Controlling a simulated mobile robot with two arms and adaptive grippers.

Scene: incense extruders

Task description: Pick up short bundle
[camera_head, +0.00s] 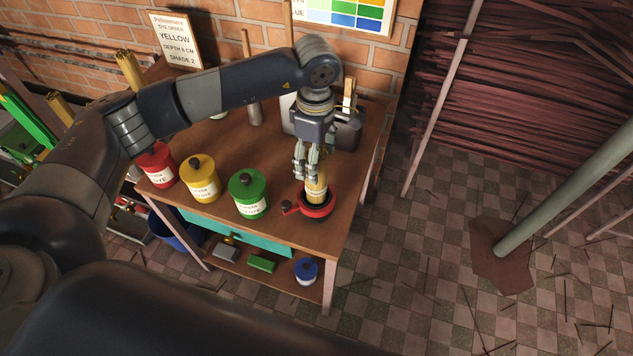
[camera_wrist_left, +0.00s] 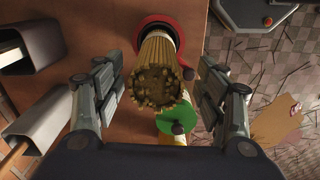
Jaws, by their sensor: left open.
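The short bundle (camera_head: 317,187) is a tan bunch of sticks standing upright in a red round holder (camera_head: 318,208) near the right front of the wooden table. My left gripper (camera_head: 307,160) points down over it. In the left wrist view the bundle's cut top (camera_wrist_left: 158,84) lies between the two open fingers (camera_wrist_left: 158,92), with a gap on each side. The red holder also shows in the left wrist view (camera_wrist_left: 152,22), behind the bundle. My right gripper is not in view.
Red (camera_head: 156,166), yellow (camera_head: 201,179) and green (camera_head: 248,194) dye jars stand left of the holder on the table (camera_head: 222,217). A grey metal device (camera_head: 347,130) is behind the gripper. More bundles (camera_head: 128,70) stand at far left. The floor at right is mostly open.

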